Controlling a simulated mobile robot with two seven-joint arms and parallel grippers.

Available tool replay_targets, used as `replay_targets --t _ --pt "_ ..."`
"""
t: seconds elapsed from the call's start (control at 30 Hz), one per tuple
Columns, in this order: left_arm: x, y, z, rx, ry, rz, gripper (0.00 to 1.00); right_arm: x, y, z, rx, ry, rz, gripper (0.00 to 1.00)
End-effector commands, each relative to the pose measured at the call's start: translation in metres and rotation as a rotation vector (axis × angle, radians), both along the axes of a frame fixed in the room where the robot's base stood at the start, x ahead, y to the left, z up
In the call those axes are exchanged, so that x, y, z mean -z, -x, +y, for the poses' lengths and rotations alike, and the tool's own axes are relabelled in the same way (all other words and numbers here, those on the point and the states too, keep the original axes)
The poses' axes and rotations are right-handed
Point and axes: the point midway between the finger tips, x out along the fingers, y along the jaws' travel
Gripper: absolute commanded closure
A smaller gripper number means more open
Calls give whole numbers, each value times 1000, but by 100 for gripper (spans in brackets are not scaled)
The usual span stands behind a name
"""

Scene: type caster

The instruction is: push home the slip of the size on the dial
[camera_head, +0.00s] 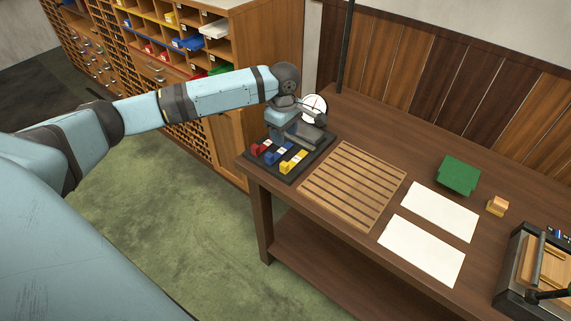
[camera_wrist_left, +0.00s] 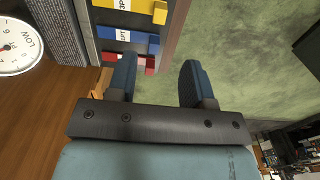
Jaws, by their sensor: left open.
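The caster's base (camera_head: 290,176) at the table's left end carries a red slip (camera_head: 257,148), a blue slip (camera_head: 272,156) and a yellow slip (camera_head: 294,161) side by side. The yellow (camera_wrist_left: 120,5), blue (camera_wrist_left: 120,38) and red (camera_wrist_left: 125,60) slips also show in the left wrist view; their labels are only partly legible. My right gripper is out of view.
A slatted wooden board (camera_head: 352,187) lies right of the caster. Beyond are two white sheets (camera_head: 442,211) (camera_head: 421,250), a green block (camera_head: 459,175), a small wooden block (camera_head: 496,206) and a dark-framed device (camera_head: 512,278). A shelf cabinet (camera_head: 265,50) stands behind the arm.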

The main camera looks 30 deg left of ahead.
Motion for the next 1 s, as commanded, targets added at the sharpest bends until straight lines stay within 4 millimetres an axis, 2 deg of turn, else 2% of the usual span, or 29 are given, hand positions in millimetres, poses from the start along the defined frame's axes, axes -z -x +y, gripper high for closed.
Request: replay_targets --t 0.3,0.5,0.7,1.0 --pt "67 1 0 1 0 2 53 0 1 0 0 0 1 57" --pt "103 0 0 3 0 0 53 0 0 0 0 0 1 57" --pt "122 0 -1 4 0 -1 53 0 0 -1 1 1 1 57" --pt "125 0 -1 4 0 -2 53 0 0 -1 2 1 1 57"
